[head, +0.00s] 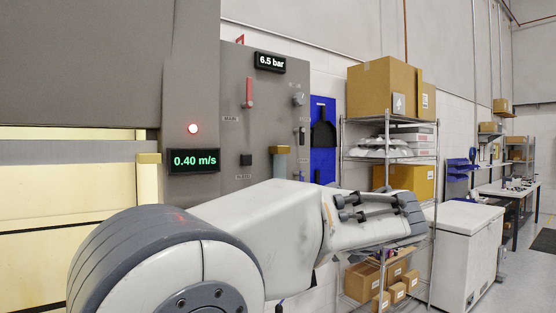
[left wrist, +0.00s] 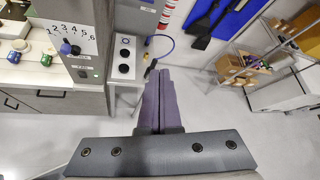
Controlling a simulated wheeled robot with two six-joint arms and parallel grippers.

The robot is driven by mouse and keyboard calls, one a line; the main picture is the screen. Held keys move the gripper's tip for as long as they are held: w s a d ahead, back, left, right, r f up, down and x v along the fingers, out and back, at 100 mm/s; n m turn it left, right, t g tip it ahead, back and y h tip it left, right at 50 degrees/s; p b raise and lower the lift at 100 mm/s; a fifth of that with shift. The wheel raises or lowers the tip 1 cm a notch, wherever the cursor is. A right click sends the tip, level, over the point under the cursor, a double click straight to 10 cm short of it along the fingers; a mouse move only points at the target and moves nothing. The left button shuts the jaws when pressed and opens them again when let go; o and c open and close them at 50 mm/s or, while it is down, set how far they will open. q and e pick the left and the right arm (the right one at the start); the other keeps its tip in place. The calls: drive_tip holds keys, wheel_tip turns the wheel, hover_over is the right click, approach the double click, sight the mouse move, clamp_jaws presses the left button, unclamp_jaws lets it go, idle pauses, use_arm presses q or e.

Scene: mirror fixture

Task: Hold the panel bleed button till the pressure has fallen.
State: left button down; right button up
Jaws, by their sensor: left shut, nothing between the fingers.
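In the head view the grey panel (head: 222,75) stands behind my arm. Its display (head: 270,63) reads 6.5 bar. My left arm crosses in front of the panel's lower part. My left gripper (left wrist: 160,75) shows in the left wrist view with its purple fingers together and empty, over pale floor. My right gripper is not in view.
A wire shelf (head: 391,158) with boxes and a white chest (head: 466,245) stand right of the panel. The left wrist view shows a box with black knobs (left wrist: 123,60) and a blue hose (left wrist: 163,37).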

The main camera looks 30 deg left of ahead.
sight(248, 160)
use_arm(q)
drive_tip(key=a+r+m+y, duration=0.1)
drive_tip(key=a+r+y, duration=0.2)
drive_tip(key=a+r, duration=0.2)
drive_tip(key=w+a+r+m+y, duration=0.1)
drive_tip(key=a+r+y, duration=0.3)
drive_tip(key=r, duration=0.8)
drive_tip(key=shift+a+g, duration=0.4)
drive_tip(key=shift+a, duration=0.15)
drive_tip(key=shift+w+a, duration=0.1)
drive_tip(key=shift+w, duration=0.05)
drive_tip(key=p+x, duration=0.6)
drive_tip(key=x, duration=0.6)
drive_tip(key=shift+w+a+r, duration=0.2)
drive_tip(key=shift+a, duration=0.15)
drive_tip(key=shift+w+a+f+p, duration=0.2)
drive_tip(key=shift+a+p, duration=0.1)
drive_tip(key=shift+a, duration=0.2)
